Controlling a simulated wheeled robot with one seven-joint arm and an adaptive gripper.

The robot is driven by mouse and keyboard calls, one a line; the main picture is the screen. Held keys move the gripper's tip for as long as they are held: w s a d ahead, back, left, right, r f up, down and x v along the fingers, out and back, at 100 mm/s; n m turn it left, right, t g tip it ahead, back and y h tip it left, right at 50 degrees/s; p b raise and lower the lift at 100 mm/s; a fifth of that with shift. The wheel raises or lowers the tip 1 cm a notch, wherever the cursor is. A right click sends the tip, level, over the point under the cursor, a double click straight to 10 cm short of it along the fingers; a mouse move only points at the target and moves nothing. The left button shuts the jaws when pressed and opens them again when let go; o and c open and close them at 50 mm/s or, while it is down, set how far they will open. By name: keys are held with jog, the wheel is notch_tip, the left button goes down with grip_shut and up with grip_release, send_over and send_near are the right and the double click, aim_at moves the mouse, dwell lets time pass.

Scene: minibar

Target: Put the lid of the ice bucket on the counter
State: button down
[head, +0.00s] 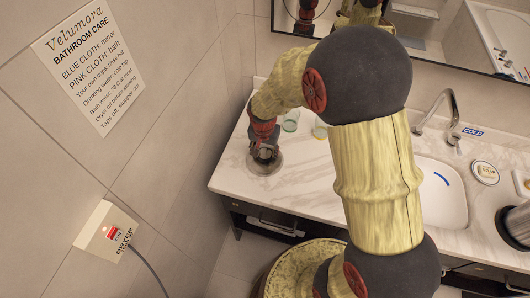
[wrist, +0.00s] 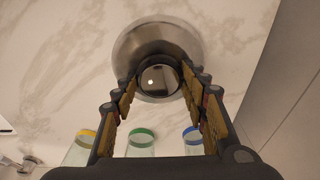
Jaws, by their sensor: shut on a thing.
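The round steel lid (head: 262,168) is over the left end of the marble counter (head: 300,182). It lies flat on the counter or very close above it; I cannot tell which. My gripper (head: 264,150) points down from above, shut on the lid's knob. In the wrist view, the lid (wrist: 195,38) shows beyond my gripper (wrist: 160,78), with the shiny round knob between the fingertips. The ice bucket (head: 516,228) is at the right edge of the head view, with its dark inside showing. It is partly cut off.
Glasses with yellow (wrist: 82,148), green (wrist: 141,144) and blue (wrist: 192,140) rims stand close to my gripper. A sink (head: 440,190) with a tap (head: 446,115) and a soap dish (head: 485,172) are to the right. A tiled wall borders the counter's left.

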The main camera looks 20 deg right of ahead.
aim_at(265, 158)
jog(key=shift+r, duration=0.1)
jog(key=c, duration=1)
grip_release()
jog(key=s+r+n+t+p, duration=0.15)
jog(key=s+r, duration=0.35)
jog(key=r, duration=0.8)
jog(key=s+r+n+t+p, duration=0.15)
jog(key=s+r, duration=0.45)
jog(key=r, duration=0.6)
jog(key=s+r+n+t, duration=0.1)
jog(key=s+r+n, duration=0.3)
jog(key=s, duration=0.7)
jog(key=shift+r+y, duration=0.4)
jog(key=shift+r, duration=0.5)
